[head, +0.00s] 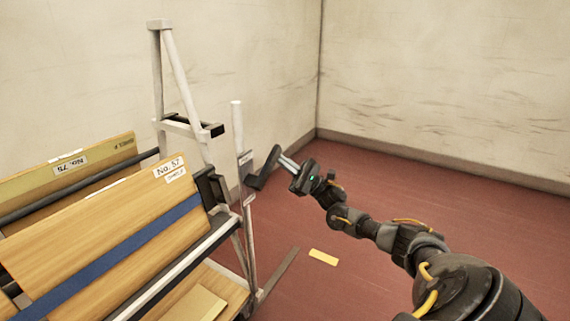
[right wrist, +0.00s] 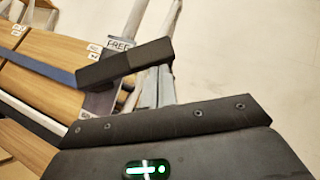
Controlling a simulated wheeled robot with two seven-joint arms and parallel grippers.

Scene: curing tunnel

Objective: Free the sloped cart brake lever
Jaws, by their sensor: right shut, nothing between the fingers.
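The sloped cart (head: 224,235) stands at the left with wooden boards leaning on it. Its dark brake lever (head: 263,168) sticks out from the upright post at the cart's right end. In the right wrist view the lever (right wrist: 125,62) lies across the picture beside a plate marked FREE (right wrist: 120,43). My right gripper (head: 287,162) is shut and empty, with its pale fingertips right at the lever's outer end. In the right wrist view the fingers (right wrist: 158,85) reach up behind the lever end, which hides their tips. I cannot tell whether they touch it. My left gripper is out of view.
A board labelled No. 57 (head: 120,225) with a blue strap (head: 110,258) lies on the cart. A white post (head: 238,140) rises close to the lever. A yellow tag (head: 323,257) lies on the red floor (head: 380,215), which is otherwise open up to the walls.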

